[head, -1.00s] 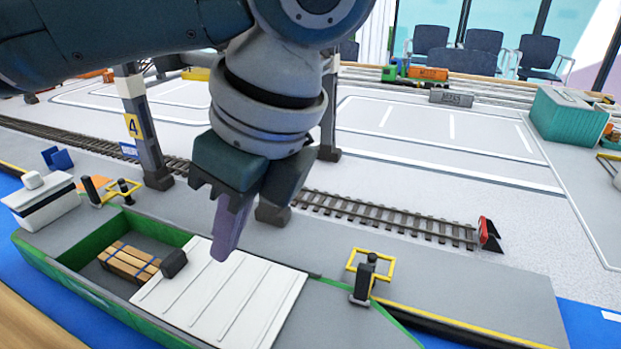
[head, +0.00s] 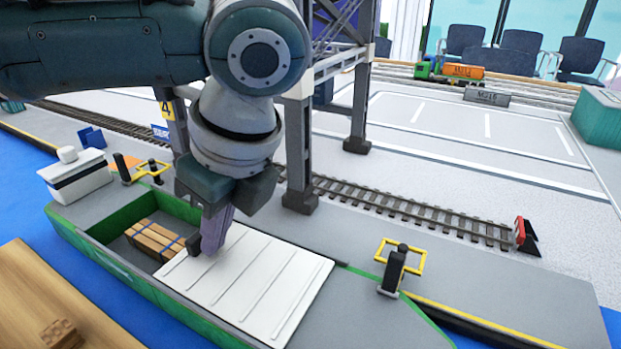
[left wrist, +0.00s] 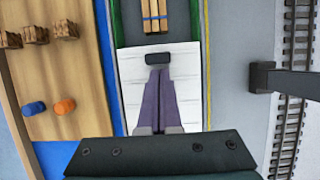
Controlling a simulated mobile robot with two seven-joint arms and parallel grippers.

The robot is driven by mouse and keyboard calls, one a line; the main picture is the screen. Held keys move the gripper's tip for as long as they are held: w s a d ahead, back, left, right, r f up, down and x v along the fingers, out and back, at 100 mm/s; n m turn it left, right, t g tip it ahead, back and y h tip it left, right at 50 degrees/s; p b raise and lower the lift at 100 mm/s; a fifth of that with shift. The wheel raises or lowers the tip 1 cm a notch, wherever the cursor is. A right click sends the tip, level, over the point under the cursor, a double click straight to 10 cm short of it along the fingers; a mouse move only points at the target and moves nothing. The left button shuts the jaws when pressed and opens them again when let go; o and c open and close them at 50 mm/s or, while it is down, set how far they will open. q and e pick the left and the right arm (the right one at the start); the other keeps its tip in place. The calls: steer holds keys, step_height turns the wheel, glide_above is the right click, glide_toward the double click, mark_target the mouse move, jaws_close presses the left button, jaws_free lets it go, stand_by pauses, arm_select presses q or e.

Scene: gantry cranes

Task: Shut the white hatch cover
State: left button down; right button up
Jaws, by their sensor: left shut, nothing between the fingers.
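The white hatch cover (head: 255,285) is a ribbed panel on the green-hulled ship (head: 130,277). It covers the right part of the hold, and the left part is open, with a strapped wooden crate (head: 155,240) inside. A small black handle (left wrist: 157,58) sits at the cover's edge by the opening. My left gripper (head: 212,240) is shut and empty, its purple fingers pointing down at that edge. In the left wrist view the fingertips (left wrist: 159,72) are right by the handle; I cannot tell whether they touch it. My right gripper is not in view.
Gantry legs (head: 298,150) rise behind my gripper beside the rail track (head: 400,208). The white deckhouse (head: 77,174) is at the ship's left. A wooden surface (head: 50,305) fills the lower left.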

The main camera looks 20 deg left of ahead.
arm_select(q)
steer(key=a+p, duration=0.1)
steer(key=a, duration=0.1)
steer(key=a+p, duration=0.1)
steer(key=a, duration=0.1)
steer(key=a+p, duration=0.2)
steer(key=shift+w+a+r, duration=0.15)
steer(key=shift+a+r, duration=0.15)
steer(key=shift+a, duration=0.1)
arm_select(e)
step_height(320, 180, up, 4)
arm_select(q)
steer(key=a, duration=0.3)
steer(key=a+p, duration=0.1)
steer(key=a, duration=0.2)
steer(key=w+a, duration=0.1)
steer(key=a, duration=0.2)
steer(key=shift+a+f, duration=0.2)
steer(key=shift+f, duration=0.15)
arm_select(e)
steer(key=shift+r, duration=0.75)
